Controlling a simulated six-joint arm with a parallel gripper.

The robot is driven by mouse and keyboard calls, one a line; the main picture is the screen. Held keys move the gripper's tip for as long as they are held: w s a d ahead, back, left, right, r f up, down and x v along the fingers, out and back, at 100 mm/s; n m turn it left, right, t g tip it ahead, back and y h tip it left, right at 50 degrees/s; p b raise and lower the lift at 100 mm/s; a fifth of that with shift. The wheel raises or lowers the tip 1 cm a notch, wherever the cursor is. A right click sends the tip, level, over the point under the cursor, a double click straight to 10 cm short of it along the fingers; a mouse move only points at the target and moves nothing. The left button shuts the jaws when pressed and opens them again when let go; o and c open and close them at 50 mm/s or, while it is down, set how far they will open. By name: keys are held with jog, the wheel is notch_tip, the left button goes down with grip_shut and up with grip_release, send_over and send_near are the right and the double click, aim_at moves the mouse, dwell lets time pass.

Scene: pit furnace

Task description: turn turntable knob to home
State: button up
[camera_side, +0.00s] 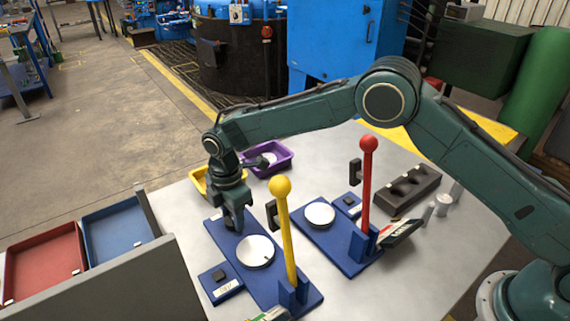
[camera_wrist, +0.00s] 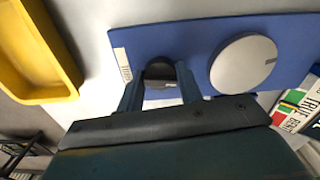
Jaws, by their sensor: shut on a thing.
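The blue turntable base (camera_side: 272,283) lies on the grey table, with a round white disc (camera_side: 255,251) on it; the disc also shows in the wrist view (camera_wrist: 244,64) with a short dark mark near its right edge. My gripper (camera_side: 234,222) points down at the far left end of this base. In the wrist view my gripper (camera_wrist: 158,84) has its two fingers on either side of a dark round knob (camera_wrist: 160,70) and is shut on it. The knob's pointer or marking is hidden. A small white label (camera_wrist: 122,64) lies beside the knob.
A yellow-balled lever (camera_side: 283,215) stands upright right of the disc. A red-balled lever (camera_side: 367,175) rises from a second blue base (camera_side: 345,257). A yellow tray (camera_side: 202,184) and a purple tray (camera_side: 276,168) sit behind my gripper. A grey panel (camera_side: 125,288) edges the left side.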

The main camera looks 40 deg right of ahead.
jog(key=shift+r+n, duration=0.1)
jog(key=shift+n, duration=0.7)
jog(key=o, duration=1)
jog(key=shift+r, duration=0.1)
notch_tip(320, 180, up, 14)
jog(key=shift+f, duration=0.2)
